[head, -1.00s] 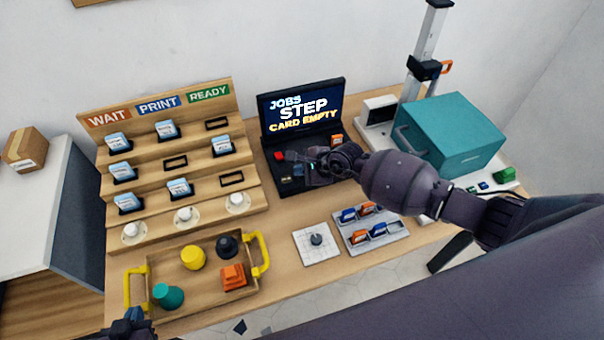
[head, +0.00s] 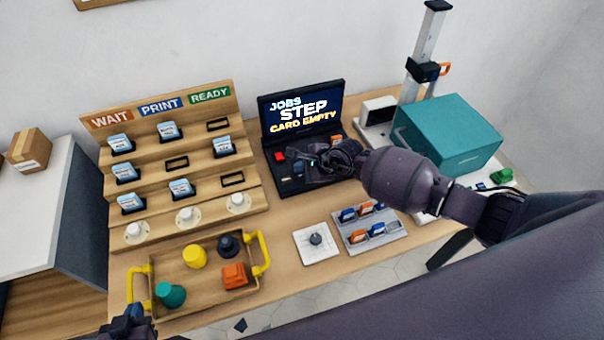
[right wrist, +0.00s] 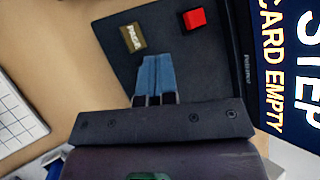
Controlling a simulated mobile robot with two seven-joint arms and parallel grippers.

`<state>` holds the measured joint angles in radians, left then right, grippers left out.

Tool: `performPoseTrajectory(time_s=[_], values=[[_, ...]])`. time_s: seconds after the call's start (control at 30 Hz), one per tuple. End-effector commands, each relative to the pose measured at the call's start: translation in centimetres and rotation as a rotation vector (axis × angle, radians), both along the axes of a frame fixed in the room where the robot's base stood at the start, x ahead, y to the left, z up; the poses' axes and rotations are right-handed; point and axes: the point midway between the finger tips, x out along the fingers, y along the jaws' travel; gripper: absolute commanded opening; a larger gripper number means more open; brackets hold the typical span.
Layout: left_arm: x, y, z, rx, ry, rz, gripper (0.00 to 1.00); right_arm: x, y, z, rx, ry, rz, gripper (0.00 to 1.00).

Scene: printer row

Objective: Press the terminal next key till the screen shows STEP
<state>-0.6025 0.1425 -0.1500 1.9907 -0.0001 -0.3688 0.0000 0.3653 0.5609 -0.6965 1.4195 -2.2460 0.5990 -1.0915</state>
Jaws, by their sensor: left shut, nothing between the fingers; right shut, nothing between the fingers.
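The terminal screen (head: 300,111) stands upright at the back of the table and reads JOBS, STEP, CARD EMPTY. Its dark key deck (head: 281,188) lies in front, with a red key (head: 279,156) at its left. My left gripper (head: 133,318) is at the lower left edge, shut and away from the terminal.
A wooden rack (head: 160,98) with WAIT, PRINT and READY labels stands left of the terminal. A tray with yellow handles (head: 262,253) holds several coloured pieces. A grey card holder (head: 390,240) and a teal-lidded box (head: 452,130) are to the right.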

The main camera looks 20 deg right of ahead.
Motion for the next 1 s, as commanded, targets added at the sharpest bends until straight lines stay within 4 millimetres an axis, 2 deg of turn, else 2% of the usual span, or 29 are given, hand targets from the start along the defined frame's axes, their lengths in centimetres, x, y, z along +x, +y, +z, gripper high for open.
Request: performPoseTrajectory(time_s=[0.63,1.0], values=[[0.1,0.0,4.1,0.000,-0.004,0.000,0.00,0.0,0.0,4.8,-0.001,0.000,0.001,0.00],[0.1,0.0,4.3,0.000,-0.005,0.000,0.00,0.0,0.0,5.0,0.000,0.000,0.000,0.00]])
